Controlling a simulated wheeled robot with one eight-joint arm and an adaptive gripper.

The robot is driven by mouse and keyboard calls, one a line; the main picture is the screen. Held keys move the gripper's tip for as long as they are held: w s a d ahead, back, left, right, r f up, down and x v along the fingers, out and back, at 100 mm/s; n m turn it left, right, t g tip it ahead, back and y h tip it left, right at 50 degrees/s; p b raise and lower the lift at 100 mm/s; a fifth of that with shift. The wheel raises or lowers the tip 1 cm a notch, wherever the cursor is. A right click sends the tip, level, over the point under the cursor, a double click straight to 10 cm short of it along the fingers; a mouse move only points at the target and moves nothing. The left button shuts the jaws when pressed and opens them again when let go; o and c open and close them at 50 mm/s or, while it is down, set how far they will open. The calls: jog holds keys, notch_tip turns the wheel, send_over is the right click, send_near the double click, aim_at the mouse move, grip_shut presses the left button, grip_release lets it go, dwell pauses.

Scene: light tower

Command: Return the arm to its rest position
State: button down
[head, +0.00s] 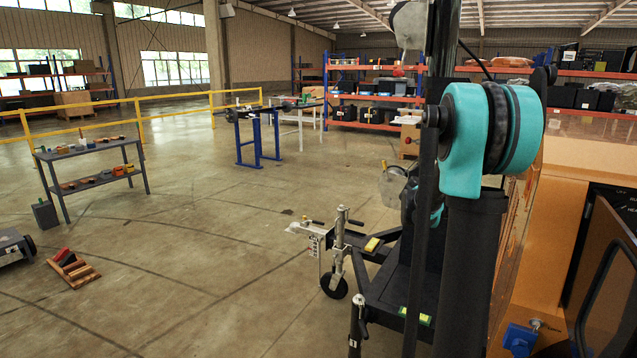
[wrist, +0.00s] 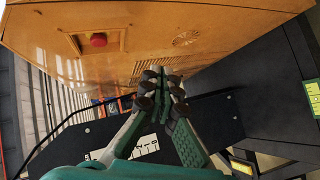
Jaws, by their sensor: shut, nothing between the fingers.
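My gripper (wrist: 160,88) shows in the wrist view with its green and dark fingers closed together and nothing held between them. It is in front of the light tower's orange cabinet (wrist: 215,35), which bears a red round button (wrist: 98,40) in a recess. I cannot tell whether the fingertips touch the cabinet. In the head view I cannot make out the gripper; my teal arm joint stands in front of the tower. The cabinet (head: 560,215) also shows at the right, with an open door panel (head: 612,285).
The tower's black trailer frame (head: 395,285) has a jockey wheel (head: 334,286) at its front. A grey workbench (head: 90,150) with small items, yellow railings (head: 175,107), a blue stand (head: 258,140) and shelving (head: 372,97) are farther off. The concrete floor at left centre is mostly clear.

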jog(key=s+a+f+y, duration=0.4)
jog(key=s+a+f, duration=0.2)
jog(key=s+a, duration=0.3)
jog(key=s+a+f+y, duration=0.4)
jog(key=s+a+f, duration=0.3)
jog(key=s+a, duration=0.3)
jog(key=s+a+f+m+y, duration=0.1)
jog(key=s+a+f+y, duration=0.4)
jog(key=s+a, duration=0.4)
jog(key=a+f, duration=0.1)
jog(key=a, duration=0.2)
jog(key=shift+s+a+f, duration=0.25)
jog(key=shift+s+f, duration=0.1)
jog(key=shift+s, duration=0.05)
